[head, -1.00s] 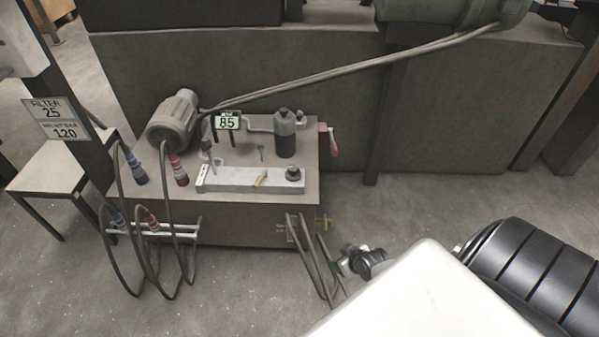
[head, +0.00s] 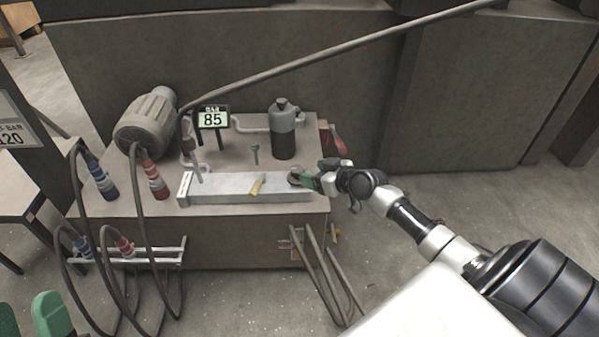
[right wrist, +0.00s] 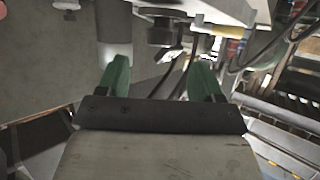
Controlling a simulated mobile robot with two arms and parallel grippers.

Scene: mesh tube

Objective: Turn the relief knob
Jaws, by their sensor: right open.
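The dark relief knob (head: 294,177) stands at the right end of the pale valve block on top of the power unit. My right gripper (head: 307,180), with green fingers, is open at the knob's right side. In the right wrist view the dark knob (right wrist: 160,33) shows beyond the gap between the open fingers (right wrist: 160,78); I cannot tell whether they touch it. The gauge display (head: 213,119) reads 85. My left gripper (head: 29,318) shows at the lower left corner, its green fingers apart and empty.
A dark grey bottle (head: 284,130) stands behind the knob, and a red handle (head: 338,140) is at the right edge. A motor (head: 147,122) and hoses occupy the left.

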